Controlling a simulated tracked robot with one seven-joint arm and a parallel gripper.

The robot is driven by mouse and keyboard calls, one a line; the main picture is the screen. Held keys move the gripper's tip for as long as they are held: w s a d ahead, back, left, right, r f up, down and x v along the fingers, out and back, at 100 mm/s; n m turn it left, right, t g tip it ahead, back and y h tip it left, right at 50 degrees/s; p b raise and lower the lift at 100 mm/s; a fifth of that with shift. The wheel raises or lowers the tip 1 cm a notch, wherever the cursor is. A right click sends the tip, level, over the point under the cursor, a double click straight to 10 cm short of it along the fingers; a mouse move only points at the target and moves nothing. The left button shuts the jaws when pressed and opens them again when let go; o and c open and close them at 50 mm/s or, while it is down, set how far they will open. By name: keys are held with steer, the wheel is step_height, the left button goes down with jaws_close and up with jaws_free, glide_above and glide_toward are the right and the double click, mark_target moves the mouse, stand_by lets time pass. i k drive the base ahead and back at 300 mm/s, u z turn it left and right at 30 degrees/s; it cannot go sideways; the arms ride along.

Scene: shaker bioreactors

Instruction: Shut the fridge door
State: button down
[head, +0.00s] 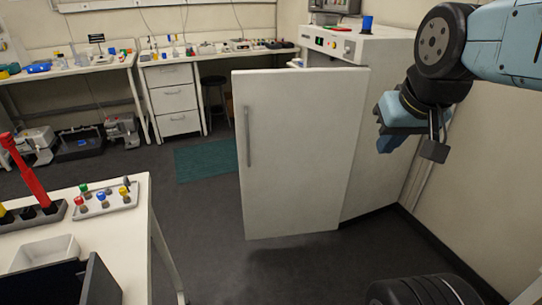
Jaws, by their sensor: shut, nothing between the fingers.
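The white fridge (390,100) stands against the right wall with its control-panel front facing left. Its white door (298,150) stands wide open, swung out to the left from the fridge's near edge. The door's outer face is towards me, with a grey vertical handle (248,136) near its left edge. The fridge's inside is hidden behind the door. My gripper (434,148) is shut and empty. In the picture it is to the right of the door, in front of the fridge's side and the wall, and apart from the door.
A white table (125,240) with a tube rack (105,200) and a white tray stands at the near left. Lab benches line the back, with a drawer unit (172,98) and a dark stool (215,95). Dark floor (205,215) is clear between the table and door. A blue cup (367,24) stands on the fridge.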

mark_target(297, 130)
steer(key=u, duration=0.2)
steer(key=i, duration=0.9)
steer(key=z, duration=0.1)
